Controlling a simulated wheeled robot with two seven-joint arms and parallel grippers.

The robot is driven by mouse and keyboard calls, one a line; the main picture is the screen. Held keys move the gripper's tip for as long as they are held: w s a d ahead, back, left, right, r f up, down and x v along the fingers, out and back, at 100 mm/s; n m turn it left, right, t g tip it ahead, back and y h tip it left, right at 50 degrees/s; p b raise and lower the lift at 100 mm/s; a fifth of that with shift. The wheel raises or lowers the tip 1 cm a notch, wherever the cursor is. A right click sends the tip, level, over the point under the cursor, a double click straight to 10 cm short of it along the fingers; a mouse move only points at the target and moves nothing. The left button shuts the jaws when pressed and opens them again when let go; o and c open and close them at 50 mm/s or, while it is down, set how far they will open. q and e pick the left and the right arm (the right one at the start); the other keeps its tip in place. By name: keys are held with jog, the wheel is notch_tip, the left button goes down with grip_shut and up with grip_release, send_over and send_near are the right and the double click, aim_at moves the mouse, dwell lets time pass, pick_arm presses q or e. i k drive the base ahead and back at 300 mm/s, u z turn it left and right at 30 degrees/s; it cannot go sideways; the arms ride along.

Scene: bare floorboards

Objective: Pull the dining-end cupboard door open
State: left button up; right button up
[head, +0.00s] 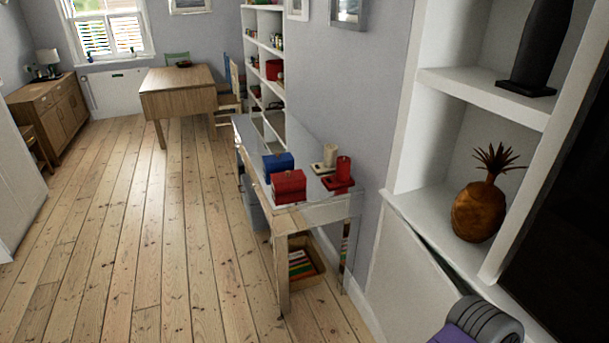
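The dining-end cupboard door (402,268) is a plain white panel at the lower right, below the white built-in shelves (455,215). A thin dark gap runs along its top edge, under the shelf ledge, so it looks slightly ajar; I cannot tell how far. Its lower part runs out of the picture, and no handle shows. A grey and purple rounded part of my own arm is at the bottom right, in front of the cupboard. Neither of my grippers is in view, so whether one touches the door is hidden.
A narrow side table (325,212) with a red box (289,187), a blue box (278,164) and candle holders stands left of the cupboard. A crate (303,266) sits beneath it. A pineapple ornament (480,208) stands on the shelf. Floorboards (150,240) are clear at left; a dining table (178,91) stands beyond.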

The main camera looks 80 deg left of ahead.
aim_at(410, 295)
jog(key=u, duration=2.95)
